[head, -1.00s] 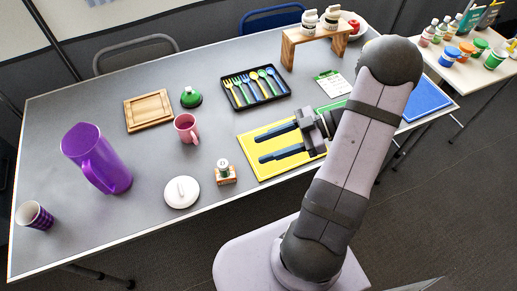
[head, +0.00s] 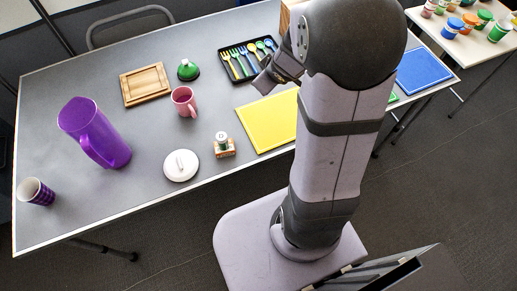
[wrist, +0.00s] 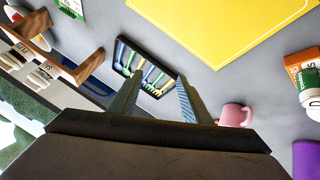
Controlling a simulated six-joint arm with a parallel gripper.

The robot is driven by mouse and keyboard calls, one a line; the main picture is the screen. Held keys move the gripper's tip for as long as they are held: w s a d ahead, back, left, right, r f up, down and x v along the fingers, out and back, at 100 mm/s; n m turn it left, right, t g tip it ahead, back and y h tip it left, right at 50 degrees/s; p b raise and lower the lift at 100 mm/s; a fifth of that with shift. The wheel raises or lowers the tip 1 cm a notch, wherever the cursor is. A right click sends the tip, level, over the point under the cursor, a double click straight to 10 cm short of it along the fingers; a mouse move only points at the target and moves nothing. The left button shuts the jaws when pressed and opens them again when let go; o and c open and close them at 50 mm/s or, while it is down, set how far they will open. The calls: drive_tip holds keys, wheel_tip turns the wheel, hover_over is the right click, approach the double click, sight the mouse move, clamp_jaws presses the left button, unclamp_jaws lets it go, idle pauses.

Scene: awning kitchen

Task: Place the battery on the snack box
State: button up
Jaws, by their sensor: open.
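The snack box seems to be the small orange-and-white box (head: 224,150) near the table's front edge. It also shows at the right of the wrist view (wrist: 299,62). A small bottle with a green band and white lid (head: 221,137) is at the box, seemingly on top of it. I cannot make out a battery in either current view. My gripper (wrist: 160,78) is open in the wrist view, with nothing between its fingers. In the head view my arm hides most of it, above the cutlery tray's right side.
A yellow board (head: 268,122) lies right of the box. A white lid (head: 181,165), pink mug (head: 184,101), purple pitcher (head: 96,135) and cup (head: 36,191) stand left. The cutlery tray (head: 226,72) and wooden shelf (wrist: 62,50) are farther back. Bare table surrounds the box.

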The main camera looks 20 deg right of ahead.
drive_tip(key=s+a+f+m+g+y, duration=0.1)
drive_tip(key=s+a+m+g, duration=0.1)
drive_tip(key=s+a, duration=0.4)
drive_tip(key=s+a+f+m+g, duration=0.1)
drive_tip(key=s+a+g, duration=0.4)
drive_tip(key=s, duration=0.9)
drive_tip(key=shift+s+a+m+y, duration=0.4)
drive_tip(key=shift+a+m, duration=0.2)
drive_tip(key=shift+m, duration=0.3)
wheel_tip(320, 180, up, 8)
drive_tip(key=p, duration=0.8)
drive_tip(key=shift+r, duration=0.15)
drive_tip(key=shift+w, duration=0.1)
